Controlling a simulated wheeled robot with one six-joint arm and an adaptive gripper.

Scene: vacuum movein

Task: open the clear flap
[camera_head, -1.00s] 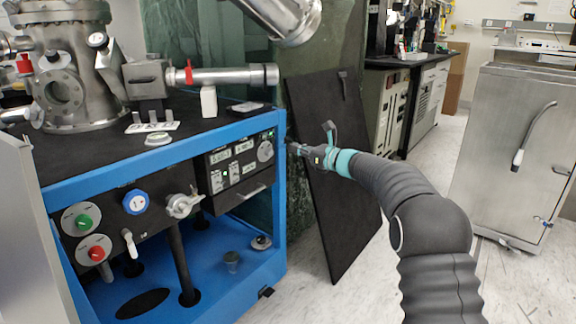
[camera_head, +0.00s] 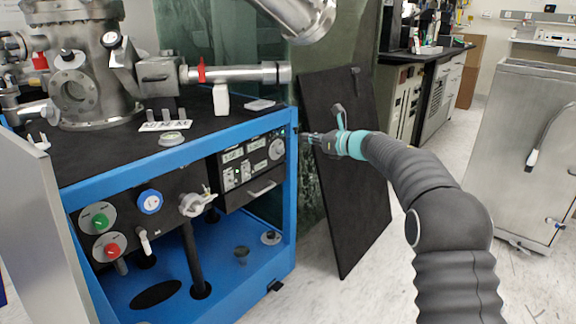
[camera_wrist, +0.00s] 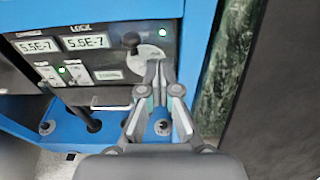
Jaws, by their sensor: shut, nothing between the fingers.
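The black control panel (camera_head: 246,172) is set in the right front of the blue-framed cart, and it fills the upper left of the wrist view (camera_wrist: 85,75). It bears two lit displays reading 5.5E-7 and a pale round dial (camera_wrist: 151,57) with a black knob (camera_wrist: 131,40). I cannot make out a clear flap as a separate piece in either view. My gripper (camera_wrist: 156,68) is shut and empty, its tips over the dial's lower edge in the wrist view. In the head view my gripper (camera_head: 304,136) is at the cart's right front post; contact cannot be told.
The blue frame post (camera_wrist: 197,45) stands just right of the panel. A dark board (camera_head: 352,170) leans behind my gripper. A metal vacuum chamber (camera_head: 85,85) sits on the cart. A steel cabinet (camera_head: 515,150) stands at right, with open floor between.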

